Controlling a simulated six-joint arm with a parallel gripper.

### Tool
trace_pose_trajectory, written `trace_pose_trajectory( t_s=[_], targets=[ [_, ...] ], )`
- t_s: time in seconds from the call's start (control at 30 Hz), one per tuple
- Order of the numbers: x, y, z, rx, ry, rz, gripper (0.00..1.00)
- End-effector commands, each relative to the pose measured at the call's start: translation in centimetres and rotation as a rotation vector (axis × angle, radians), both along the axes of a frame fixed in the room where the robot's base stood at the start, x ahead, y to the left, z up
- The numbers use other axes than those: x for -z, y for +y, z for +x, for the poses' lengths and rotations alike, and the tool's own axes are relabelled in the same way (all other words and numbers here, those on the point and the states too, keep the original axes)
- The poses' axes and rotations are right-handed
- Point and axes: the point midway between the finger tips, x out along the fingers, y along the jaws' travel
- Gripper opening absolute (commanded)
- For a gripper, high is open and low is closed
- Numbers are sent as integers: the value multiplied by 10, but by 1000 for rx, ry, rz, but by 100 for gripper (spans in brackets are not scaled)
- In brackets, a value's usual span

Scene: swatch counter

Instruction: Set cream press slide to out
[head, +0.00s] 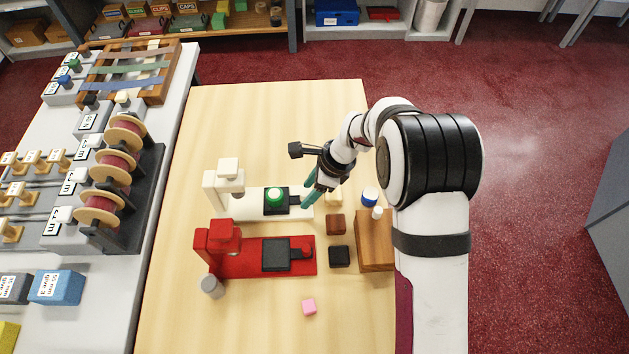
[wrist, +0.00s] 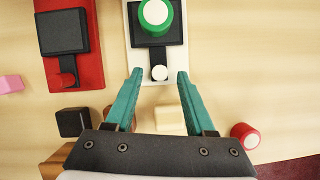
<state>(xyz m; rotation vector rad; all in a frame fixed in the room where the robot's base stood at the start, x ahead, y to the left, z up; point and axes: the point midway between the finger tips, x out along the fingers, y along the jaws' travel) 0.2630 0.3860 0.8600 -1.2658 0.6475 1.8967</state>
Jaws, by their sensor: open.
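The cream press (head: 225,185) stands on the wooden table, with its head at the left and its base running right. Its slide (head: 276,201) is a dark plate carrying a green round piece (head: 274,195); in the wrist view this piece has a white top (wrist: 155,13). The slide's small cream knob (wrist: 159,73) sits near the base's near end in the wrist view. My gripper (wrist: 159,75) is open, with its teal fingertips on either side of the knob and a gap at each side. In the head view my gripper (head: 308,194) partly hides the knob.
The red press (head: 225,248) stands close alongside. Small cream, brown (head: 336,224) and black blocks (head: 339,256) sit right of the presses, near a wooden block (head: 376,245). A red cylinder (wrist: 245,136) shows in the wrist view. A pink cube (head: 308,306) lies in front.

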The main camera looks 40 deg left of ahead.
Motion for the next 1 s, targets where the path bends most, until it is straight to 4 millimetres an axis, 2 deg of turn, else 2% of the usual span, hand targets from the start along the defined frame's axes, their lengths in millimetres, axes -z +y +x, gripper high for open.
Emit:
trace_pose_trajectory(
  t_s=[0.17, 0.3, 0.5, 0.7, 1.0],
  targets=[
    [-35, -11, 10, 2, -4, 4, 55],
    [-79, -26, 21, 3, -5, 4, 55],
    [-126, -42, 32, 2, -4, 3, 55],
    [-142, -48, 36, 1, -2, 0, 55],
    [-143, -48, 35, 0, -1, 0, 55]
  ],
)
